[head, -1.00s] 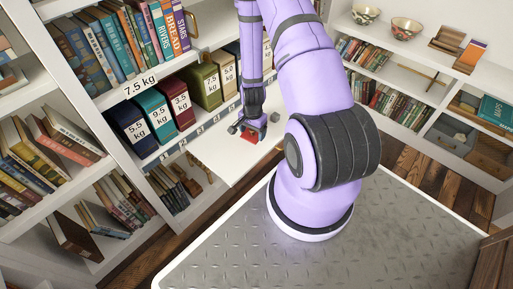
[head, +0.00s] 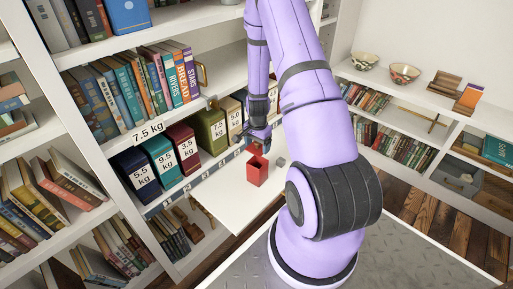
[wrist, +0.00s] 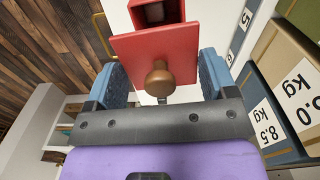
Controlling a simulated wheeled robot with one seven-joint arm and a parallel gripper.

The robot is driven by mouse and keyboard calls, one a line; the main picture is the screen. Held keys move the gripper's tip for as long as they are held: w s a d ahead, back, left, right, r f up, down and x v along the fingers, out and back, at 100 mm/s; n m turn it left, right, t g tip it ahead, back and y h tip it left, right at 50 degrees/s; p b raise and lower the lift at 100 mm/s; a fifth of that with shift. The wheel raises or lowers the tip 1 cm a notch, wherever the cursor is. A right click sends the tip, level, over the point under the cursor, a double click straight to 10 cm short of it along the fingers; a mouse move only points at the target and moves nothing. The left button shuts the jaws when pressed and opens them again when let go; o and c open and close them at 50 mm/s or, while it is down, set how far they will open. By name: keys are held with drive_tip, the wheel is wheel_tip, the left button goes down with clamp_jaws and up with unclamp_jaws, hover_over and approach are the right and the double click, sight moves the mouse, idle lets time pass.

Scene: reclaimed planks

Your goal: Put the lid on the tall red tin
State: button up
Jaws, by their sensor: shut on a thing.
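The tall red tin (head: 257,173) stands upright on a pulled-out white shelf board, its top open. In the wrist view the tin (wrist: 155,22) shows at the top edge with its dark inside visible. The red square lid (wrist: 138,55) has a round brown knob (wrist: 160,80). My gripper (wrist: 163,78) is shut on the lid, with a blue pad on each side and the knob facing the wrist. The lid overlaps part of the tin in this view; I cannot tell the gap. In the head view my gripper (head: 259,140) is just above and behind the tin; the lid is hard to make out.
Weight-labelled canisters (head: 183,148) stand in a row close behind. Books (head: 135,85) fill the shelf above. Two bowls (head: 404,74) sit on the right-hand shelf.

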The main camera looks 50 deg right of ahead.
drive_tip(key=shift+f, duration=2.9)
drive_tip(key=shift+f, duration=0.15)
drive_tip(key=o, duration=0.9)
drive_tip(key=shift+o, duration=0.2)
drive_tip(key=shift+r, duration=3.5)
clamp_jaws()
